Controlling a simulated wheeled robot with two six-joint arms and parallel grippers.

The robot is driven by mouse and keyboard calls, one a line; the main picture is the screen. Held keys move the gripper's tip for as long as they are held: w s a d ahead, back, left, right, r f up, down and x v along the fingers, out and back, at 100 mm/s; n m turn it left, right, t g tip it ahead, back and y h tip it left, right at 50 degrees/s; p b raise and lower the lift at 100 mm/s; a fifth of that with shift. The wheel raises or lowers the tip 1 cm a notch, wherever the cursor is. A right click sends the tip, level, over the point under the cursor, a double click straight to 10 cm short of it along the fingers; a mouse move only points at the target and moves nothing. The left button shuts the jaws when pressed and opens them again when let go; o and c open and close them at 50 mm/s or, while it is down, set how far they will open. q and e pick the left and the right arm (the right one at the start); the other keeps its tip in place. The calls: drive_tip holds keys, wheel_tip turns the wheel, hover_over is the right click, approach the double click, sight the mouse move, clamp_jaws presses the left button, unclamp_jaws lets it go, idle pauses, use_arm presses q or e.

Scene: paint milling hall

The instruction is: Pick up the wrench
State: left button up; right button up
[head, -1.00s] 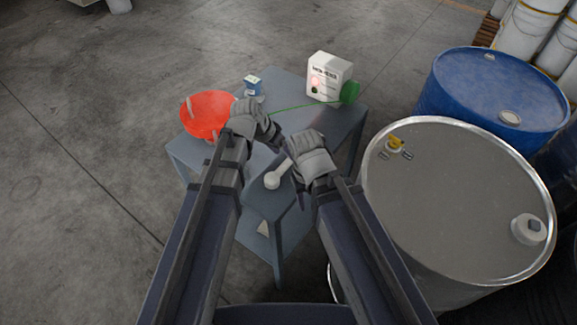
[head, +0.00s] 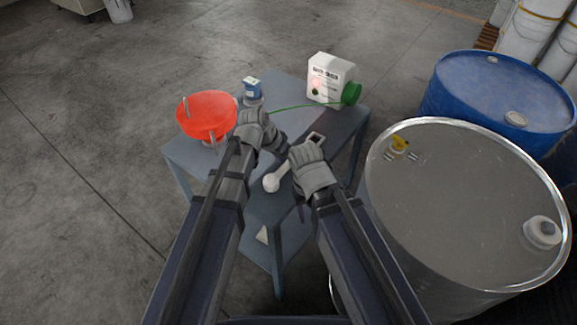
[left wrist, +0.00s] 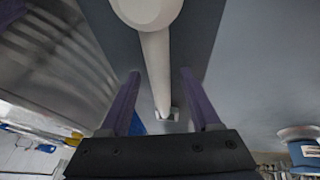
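The wrench (head: 271,183) lies on the grey-blue table, with a pale round knob at its near end. Its shaft runs away to the right under my right gripper (head: 300,156), and a grey loop-like end shows beyond. In the left wrist view the wrench (left wrist: 156,62) spans from the knob at the top to a small metal end. My left gripper (head: 276,143) is over the table, left of the wrench. In its wrist view its fingers (left wrist: 160,74) are apart, with gaps on both sides of the shaft. The right fingertips are hidden.
The table (head: 305,95) also holds a red bowl-like funnel (head: 207,117), a small blue tin (head: 252,87), and a white box (head: 329,77) with a green round part. A grey drum (head: 460,210) and a blue drum (head: 500,90) stand close on the right. Floor on the left is clear.

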use_arm(q)
clamp_jaws()
idle(0.4)
drive_tip(key=shift+r, duration=0.1)
